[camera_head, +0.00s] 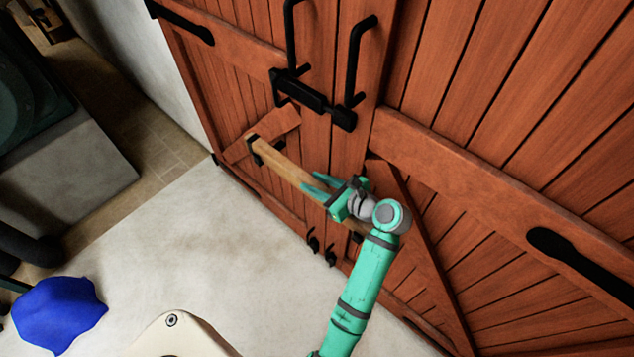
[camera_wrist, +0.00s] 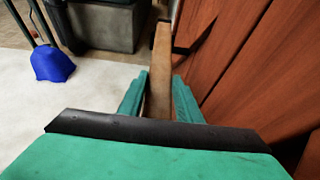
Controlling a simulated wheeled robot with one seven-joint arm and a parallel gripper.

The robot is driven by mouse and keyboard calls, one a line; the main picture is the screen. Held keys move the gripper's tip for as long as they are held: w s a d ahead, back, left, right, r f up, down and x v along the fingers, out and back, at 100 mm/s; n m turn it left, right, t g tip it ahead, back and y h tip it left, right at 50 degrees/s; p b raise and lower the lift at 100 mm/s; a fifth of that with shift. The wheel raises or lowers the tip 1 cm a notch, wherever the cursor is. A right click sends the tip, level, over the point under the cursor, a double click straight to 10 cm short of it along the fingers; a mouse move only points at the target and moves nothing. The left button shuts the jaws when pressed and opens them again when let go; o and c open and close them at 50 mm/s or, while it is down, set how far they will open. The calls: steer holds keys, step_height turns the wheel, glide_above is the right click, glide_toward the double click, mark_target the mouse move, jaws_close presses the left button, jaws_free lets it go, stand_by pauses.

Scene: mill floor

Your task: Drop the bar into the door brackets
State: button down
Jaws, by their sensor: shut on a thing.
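A long light-brown wooden bar (camera_head: 287,171) runs along the front of the red-brown double door (camera_head: 456,75), across its lower half. My green gripper (camera_head: 318,186) is shut on the bar, and its fingers lie on either side of it in the wrist view (camera_wrist: 160,98). The bar's far left end meets a black bracket (camera_head: 255,151) on the left leaf; whether it is fully seated there I cannot tell. The bar's right end and any bracket on the right leaf are mostly hidden behind my gripper and arm. The bar also shows in the wrist view (camera_wrist: 161,62).
A black latch (camera_head: 308,95) and upright handles (camera_head: 361,60) sit above the bar. Small black bolts (camera_head: 314,243) are near the door's bottom. A grey block (camera_head: 70,150) stands at left. The floor before the door is clear.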

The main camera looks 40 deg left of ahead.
steer(key=c, duration=1.3)
jaws_free()
steer(key=shift+s, duration=0.1)
steer(key=shift+d, duration=0.1)
steer(key=shift+d+r, duration=0.15)
steer(key=shift+r, duration=0.05)
steer(key=v, duration=1.1)
steer(key=shift+d, duration=0.35)
steer(key=shift+r, duration=0.1)
steer(key=shift+a, duration=0.1)
